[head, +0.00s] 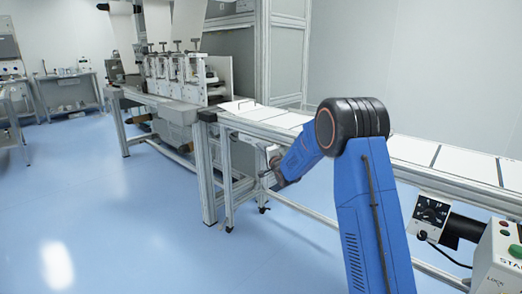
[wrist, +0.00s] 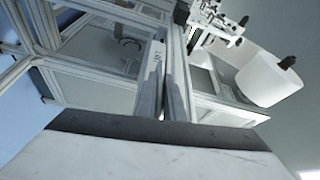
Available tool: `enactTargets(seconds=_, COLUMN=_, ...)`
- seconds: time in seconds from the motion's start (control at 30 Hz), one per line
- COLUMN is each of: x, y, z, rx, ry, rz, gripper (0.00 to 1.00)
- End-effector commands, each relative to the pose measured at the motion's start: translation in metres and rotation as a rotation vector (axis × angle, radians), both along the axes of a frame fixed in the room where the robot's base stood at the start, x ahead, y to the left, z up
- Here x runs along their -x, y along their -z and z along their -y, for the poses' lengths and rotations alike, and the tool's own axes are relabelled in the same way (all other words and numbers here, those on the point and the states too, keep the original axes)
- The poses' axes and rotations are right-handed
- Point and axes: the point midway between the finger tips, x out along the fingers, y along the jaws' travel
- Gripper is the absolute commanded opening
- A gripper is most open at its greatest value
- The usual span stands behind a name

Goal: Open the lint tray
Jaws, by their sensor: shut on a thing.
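My gripper (head: 272,168) is at the far end of my blue arm, low beside the machine frame under the conveyor. In the wrist view its two grey fingers (wrist: 165,90) are close together, shut on a narrow pale edge. A pale strip with small, unreadable lettering (wrist: 156,58) runs up from the fingers and seems to belong to the lint tray. In the head view a small pale box-like part (head: 273,152) shows just above my gripper; I cannot tell for certain whether it is the tray. Most of the tray is hidden or unclear.
Metal frame legs (head: 207,172) stand left of my gripper. The conveyor (head: 410,152) with white panels runs above it to the right. A control box with a green button (head: 500,255) is at the lower right. The blue floor (head: 110,220) is clear at left.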

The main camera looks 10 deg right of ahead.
Motion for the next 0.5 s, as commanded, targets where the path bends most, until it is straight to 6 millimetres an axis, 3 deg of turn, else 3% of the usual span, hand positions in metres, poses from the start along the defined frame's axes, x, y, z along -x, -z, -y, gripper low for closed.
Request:
enactTargets(seconds=0.27, x=0.018, y=0.001, z=-0.025, rx=0.000, ry=-0.003, rz=-0.002, gripper=0.00)
enactTargets(seconds=0.5, x=0.057, y=0.000, z=-0.079, rx=0.000, ry=-0.005, rz=-0.002, gripper=0.00)
